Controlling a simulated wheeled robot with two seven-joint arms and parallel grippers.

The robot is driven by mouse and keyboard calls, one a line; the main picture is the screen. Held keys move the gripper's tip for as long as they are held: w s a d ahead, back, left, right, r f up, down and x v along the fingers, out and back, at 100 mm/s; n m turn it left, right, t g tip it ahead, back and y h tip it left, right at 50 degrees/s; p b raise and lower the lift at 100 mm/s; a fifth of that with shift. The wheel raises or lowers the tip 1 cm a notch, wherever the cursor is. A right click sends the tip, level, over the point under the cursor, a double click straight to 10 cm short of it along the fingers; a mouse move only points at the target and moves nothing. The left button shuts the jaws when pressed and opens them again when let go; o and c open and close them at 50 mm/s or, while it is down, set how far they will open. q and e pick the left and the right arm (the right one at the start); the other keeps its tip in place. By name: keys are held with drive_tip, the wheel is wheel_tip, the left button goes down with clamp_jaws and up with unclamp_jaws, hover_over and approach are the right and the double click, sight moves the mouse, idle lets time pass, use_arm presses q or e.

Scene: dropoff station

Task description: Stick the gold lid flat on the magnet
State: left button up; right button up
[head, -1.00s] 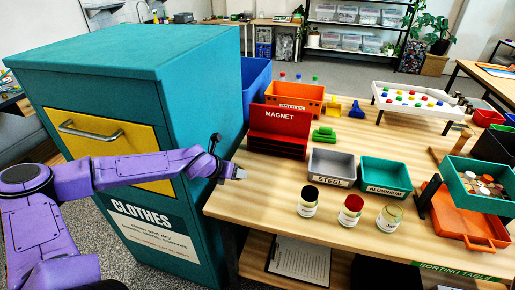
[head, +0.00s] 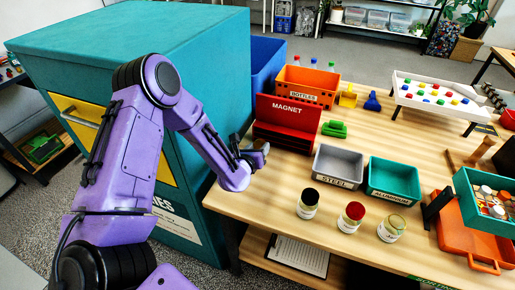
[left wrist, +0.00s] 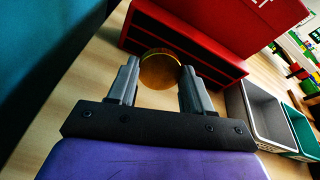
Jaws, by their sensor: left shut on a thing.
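The gold lid (left wrist: 160,70) is a round disc between the two fingertips of my left gripper (left wrist: 160,74) in the left wrist view. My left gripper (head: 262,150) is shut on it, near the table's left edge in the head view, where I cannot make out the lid. The magnet (head: 287,110) is a red stand with an upright back plate marked MAGNET and a low, darker front block. It also shows in the left wrist view (left wrist: 210,65), just beyond the lid. Whether the lid touches it is unclear. My right gripper is not in view.
A grey STEEL bin (head: 338,167) and a green ALUMINIUM bin (head: 393,181) stand right of the magnet. Three jars (head: 351,216) line the front. An orange BOTTLES bin (head: 307,88) stands behind. The teal CLOTHES cabinet (head: 150,40) is close on the left.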

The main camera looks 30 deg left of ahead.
use_arm(q)
drive_tip(key=shift+w+a+f+b, duration=0.15)
drive_tip(key=shift+w+f+b, duration=0.5)
drive_tip(key=shift+w+f, duration=0.45)
drive_tip(key=shift+w+a+f+b, duration=0.15)
drive_tip(key=shift+w+f+b, duration=0.1)
drive_tip(key=shift+w+b, duration=0.2)
drive_tip(key=shift+w+a+r+b, duration=0.1)
drive_tip(key=shift+w+a+b, duration=0.05)
drive_tip(key=shift+w, duration=0.5)
drive_tip(key=shift+w+a+r+b, duration=0.1)
drive_tip(key=shift+w+a+b, duration=0.05)
drive_tip(key=shift+w, duration=0.45)
drive_tip(key=shift+w, duration=0.2)
drive_tip(key=o, duration=1.1)
drive_tip(key=shift+s, duration=0.15)
